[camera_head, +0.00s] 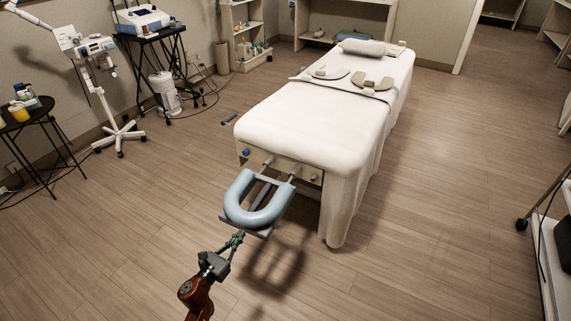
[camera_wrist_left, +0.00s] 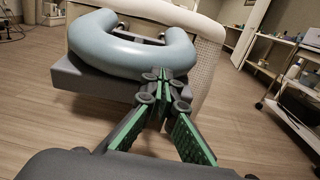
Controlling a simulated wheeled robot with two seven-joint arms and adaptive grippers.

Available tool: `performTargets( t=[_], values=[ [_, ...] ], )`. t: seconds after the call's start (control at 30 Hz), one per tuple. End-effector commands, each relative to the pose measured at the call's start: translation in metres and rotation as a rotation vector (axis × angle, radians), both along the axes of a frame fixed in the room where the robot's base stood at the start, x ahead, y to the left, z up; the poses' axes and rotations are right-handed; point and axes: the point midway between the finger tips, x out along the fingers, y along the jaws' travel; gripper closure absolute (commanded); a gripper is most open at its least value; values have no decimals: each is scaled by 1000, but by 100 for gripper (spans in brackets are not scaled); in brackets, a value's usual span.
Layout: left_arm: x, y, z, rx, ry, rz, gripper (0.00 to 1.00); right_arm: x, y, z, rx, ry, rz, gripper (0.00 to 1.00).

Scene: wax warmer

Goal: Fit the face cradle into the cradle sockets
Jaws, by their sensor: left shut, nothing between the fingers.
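The face cradle (camera_head: 240,203) is a light-blue U-shaped cushion on a grey base, level at the near end of the massage table (camera_head: 300,118). Two pale rods (camera_head: 294,172) run from it to the table's end panel (camera_head: 284,167); I cannot tell how deep they sit in the sockets, which are hidden. My left gripper (camera_head: 238,237) is shut and empty, its tips at the cradle's near edge. In the left wrist view, the shut fingertips (camera_wrist_left: 166,75) overlap the near edge of the cradle cushion (camera_wrist_left: 115,52); contact is unclear. My right gripper is not in view.
Blue knobs (camera_head: 246,152) sit on the end panel beside the rods. A white sheet (camera_head: 350,200) hangs down the table's right side. A wheeled lamp stand (camera_head: 120,135) and a black side table (camera_head: 35,118) stand at left. The floor around the cradle is clear.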

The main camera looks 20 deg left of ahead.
Motion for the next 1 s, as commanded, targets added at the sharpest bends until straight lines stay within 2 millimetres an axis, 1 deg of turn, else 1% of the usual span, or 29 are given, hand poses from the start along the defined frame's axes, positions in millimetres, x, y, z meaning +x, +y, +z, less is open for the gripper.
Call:
performTargets(
  t=[0.57,1.0],
  values=[
    [0,0,0,0,0,0,100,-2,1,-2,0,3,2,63],
    [6,0,-1,0,1,0,100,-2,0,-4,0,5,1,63]
  ],
)
